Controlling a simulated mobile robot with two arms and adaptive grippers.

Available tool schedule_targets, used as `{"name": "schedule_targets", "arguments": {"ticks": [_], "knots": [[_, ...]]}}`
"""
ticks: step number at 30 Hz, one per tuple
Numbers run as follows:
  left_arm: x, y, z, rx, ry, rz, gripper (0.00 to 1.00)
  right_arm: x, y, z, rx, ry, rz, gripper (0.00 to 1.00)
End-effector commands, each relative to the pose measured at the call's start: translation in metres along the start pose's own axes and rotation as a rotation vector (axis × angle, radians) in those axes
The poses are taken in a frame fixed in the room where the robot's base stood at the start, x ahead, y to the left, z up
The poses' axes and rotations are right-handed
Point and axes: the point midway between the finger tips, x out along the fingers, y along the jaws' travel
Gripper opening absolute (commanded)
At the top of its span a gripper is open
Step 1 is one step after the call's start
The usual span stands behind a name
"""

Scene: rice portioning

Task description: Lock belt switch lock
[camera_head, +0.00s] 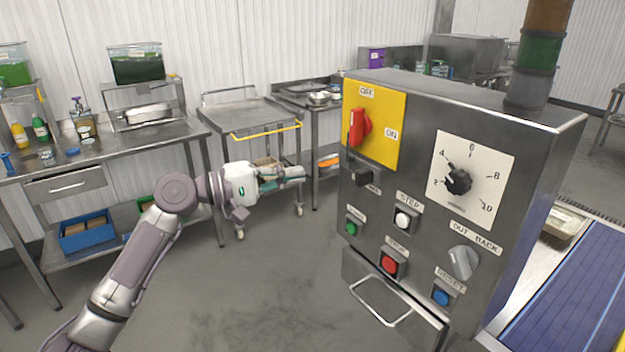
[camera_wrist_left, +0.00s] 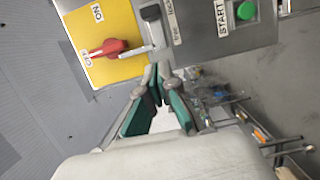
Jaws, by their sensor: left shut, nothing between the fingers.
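The control box (camera_head: 415,215) carries a yellow plate (camera_head: 388,105) with a red rotary switch (camera_head: 358,127). The red handle stands upright, toward the OFF label. In the wrist view the red switch (camera_wrist_left: 105,48) lies left of my fingertips, with a thin pale rod-like piece (camera_wrist_left: 135,52) beside it; I cannot tell if that piece is the lock. My left gripper (camera_head: 300,172) is shut and empty, left of the box and lower than the switch; its fingertips (camera_wrist_left: 158,72) also show in the wrist view. My right gripper is not in view.
A black knob (camera_head: 363,173) sticks out just below the yellow plate. A dial (camera_head: 458,181), several buttons and a grey selector (camera_head: 462,262) are on the panel. A steel cart (camera_head: 250,115) stands behind my left gripper. The floor left of the box is clear.

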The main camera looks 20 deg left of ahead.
Motion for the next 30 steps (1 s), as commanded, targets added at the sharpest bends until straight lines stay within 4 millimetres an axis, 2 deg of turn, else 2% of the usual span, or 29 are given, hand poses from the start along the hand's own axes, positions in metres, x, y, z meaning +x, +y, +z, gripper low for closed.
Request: {"name": "schedule_targets", "arguments": {"ticks": [3,6,12,23,26,29,30], "knots": [[-0.013,-0.003,-0.001,0.001,0.001,-0.002,0.0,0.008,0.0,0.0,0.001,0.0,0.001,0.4],[-0.018,-0.001,0.0,0.0,0.0,0.0,0.0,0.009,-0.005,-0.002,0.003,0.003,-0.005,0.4],[-0.02,0.001,0.0,0.0,-0.001,0.0,0.0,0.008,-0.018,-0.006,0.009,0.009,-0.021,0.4],[-0.019,-0.004,-0.003,-0.002,0.007,-0.005,0.0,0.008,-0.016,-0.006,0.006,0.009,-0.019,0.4],[-0.017,-0.029,-0.016,-0.005,0.049,-0.032,0.0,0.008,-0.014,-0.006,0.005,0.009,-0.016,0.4],[-0.015,-0.081,-0.039,-0.002,0.132,-0.093,0.0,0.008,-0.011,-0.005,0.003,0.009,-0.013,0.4],[-0.015,-0.108,-0.049,0.002,0.172,-0.129,0.0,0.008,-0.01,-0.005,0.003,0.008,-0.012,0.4]]}}
